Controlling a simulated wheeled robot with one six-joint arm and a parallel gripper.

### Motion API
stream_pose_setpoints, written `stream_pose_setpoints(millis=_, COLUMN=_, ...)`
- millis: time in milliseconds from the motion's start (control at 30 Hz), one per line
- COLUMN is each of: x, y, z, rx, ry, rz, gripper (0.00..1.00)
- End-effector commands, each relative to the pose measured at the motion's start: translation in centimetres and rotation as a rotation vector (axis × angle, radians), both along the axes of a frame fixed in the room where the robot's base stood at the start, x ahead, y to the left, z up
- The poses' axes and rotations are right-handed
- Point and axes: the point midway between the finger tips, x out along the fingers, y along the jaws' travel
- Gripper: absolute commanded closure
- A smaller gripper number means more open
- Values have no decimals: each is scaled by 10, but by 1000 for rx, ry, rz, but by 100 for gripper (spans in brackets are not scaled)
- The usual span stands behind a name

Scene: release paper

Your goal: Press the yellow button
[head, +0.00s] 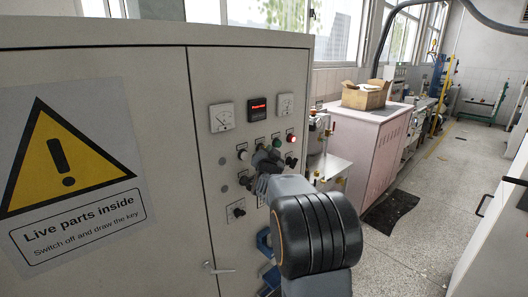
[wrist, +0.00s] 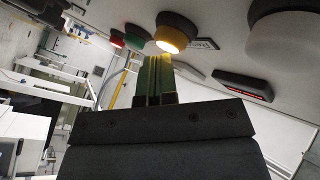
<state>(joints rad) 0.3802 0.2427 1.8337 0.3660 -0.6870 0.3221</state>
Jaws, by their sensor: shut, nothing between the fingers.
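The yellow button (wrist: 172,34) is lit and glows in the wrist view, set on the panel near the top centre. My gripper (wrist: 157,62) is shut and empty, its fingertips right by the button's lower edge in that view. I cannot tell whether they touch it. In the head view my gripper (head: 264,158) is at the cabinet's control panel, and my arm and gripper hide the yellow button there.
A green button (wrist: 134,36) and a red button (wrist: 116,40) sit beside the yellow one. The grey cabinet (head: 150,70) carries dial meters, a red display (head: 258,109) and black knobs. A pink cabinet with a cardboard box (head: 366,96) stands to the right; floor beyond is open.

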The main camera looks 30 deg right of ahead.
Motion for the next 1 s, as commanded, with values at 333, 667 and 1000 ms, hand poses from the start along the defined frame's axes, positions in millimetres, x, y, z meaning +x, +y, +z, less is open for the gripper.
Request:
stream_pose_setpoints(millis=333, x=3, y=1, z=0, rx=-1, ry=1, rz=1, gripper=100)
stream_pose_setpoints(millis=667, x=1, y=1, z=-1, rx=-1, ry=-1, rz=2, gripper=100)
stream_pose_setpoints(millis=1000, x=-13, y=-2, z=-2, rx=0, ry=0, rz=1, gripper=100)
